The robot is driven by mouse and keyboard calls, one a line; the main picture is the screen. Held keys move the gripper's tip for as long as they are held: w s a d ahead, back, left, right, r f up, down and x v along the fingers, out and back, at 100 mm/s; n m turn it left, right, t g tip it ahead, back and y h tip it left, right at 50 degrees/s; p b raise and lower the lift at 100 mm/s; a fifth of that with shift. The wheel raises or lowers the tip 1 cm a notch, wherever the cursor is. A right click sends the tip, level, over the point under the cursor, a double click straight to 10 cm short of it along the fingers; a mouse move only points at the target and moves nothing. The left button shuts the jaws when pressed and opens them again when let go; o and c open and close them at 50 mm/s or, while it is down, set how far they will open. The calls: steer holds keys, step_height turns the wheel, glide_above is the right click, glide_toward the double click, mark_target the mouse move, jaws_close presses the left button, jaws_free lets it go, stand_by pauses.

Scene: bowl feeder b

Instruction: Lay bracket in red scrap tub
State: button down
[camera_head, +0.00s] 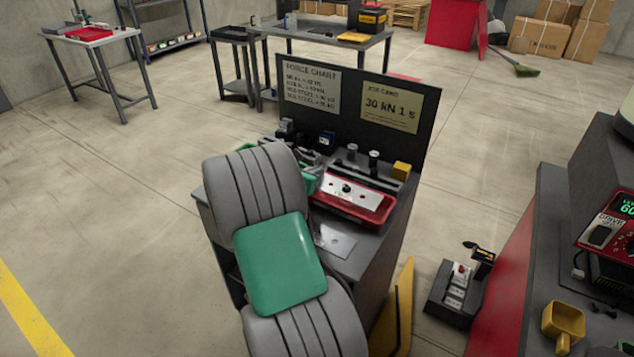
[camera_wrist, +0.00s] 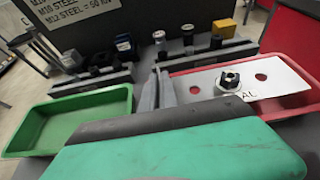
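A pale metal plate, which looks like the bracket (camera_wrist: 292,79), lies on the red tub (camera_wrist: 187,73) in the wrist view. It has two open holes and a dark nut or bolt at its middle, and part of its lettering is hidden. In the head view the plate (camera_head: 363,199) rests in the red tub (camera_head: 350,213) on the bench.
A green tub (camera_wrist: 70,120) sits left of my gripper. Another grey plate (camera_head: 336,241) with a hole lies on the bench front. Dark rails with small parts (camera_head: 352,153) stand behind the tubs, before an upright sign board (camera_head: 350,105). A yellow block (camera_head: 401,171) is at the right.

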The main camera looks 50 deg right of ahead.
steer(key=shift+d+f, duration=0.15)
steer(key=shift+f, duration=2.2)
steer(key=c, duration=1.9)
jaws_free()
steer(key=shift+s+f, duration=0.1)
steer(key=shift+r, duration=0.25)
steer(key=v, duration=1.2)
steer(key=shift+r, duration=0.45)
